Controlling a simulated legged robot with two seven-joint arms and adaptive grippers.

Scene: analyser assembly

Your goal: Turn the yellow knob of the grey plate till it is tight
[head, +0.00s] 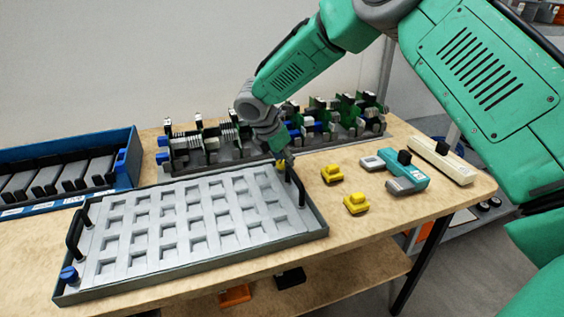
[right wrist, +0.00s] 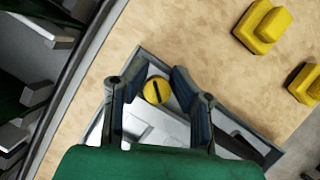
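The grey plate (head: 180,262) lies on the table, a shallow tray-like frame with rows of square pockets and a black handle at each end. Its yellow knob (head: 281,164) is at the far right corner, partly hidden by my right gripper (head: 286,157). In the right wrist view the yellow knob (right wrist: 157,91) is round with a dark slot across its top. The fingers of my right gripper (right wrist: 157,82) stand apart on either side of it, with a visible gap at the left finger; contact at the right one is unclear. My left gripper is not in view.
A blue knob (head: 69,274) sits at the plate's near left corner. Behind stands a rack of modules (head: 210,150); a blue bin (head: 130,170) is at left. Two yellow pieces (head: 331,173) (head: 356,203), a teal device (head: 408,180) and a cream device (head: 441,160) lie at right.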

